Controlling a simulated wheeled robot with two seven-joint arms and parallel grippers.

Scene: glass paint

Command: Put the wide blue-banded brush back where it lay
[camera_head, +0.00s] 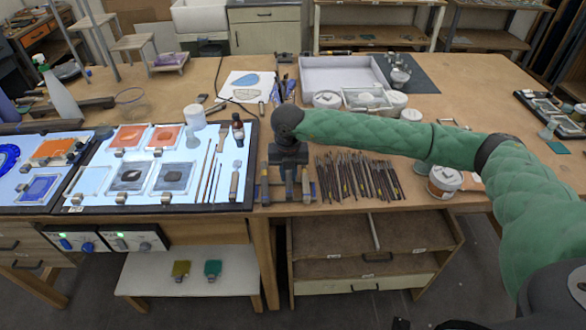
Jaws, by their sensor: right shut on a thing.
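My right gripper (289,192) points down over the wooden table, between the light panel and the row of brushes. It is shut on what appears to be the wide blue-banded brush, which is mostly hidden by the jaws and wrist. Small blue patches show beside the fingers. I cannot tell whether the brush touches the table. A row of many thin dark brushes (355,178) lies just right of the gripper. On the lit panel to the left, a brush with a pale handle (234,184) lies near the right edge. My left gripper is not in view.
The light panel (150,203) holds glass pieces, thin brushes and a small dark bottle (238,131). A labelled tub (444,180) stands right of the brushes. The table's front edge is close to the gripper.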

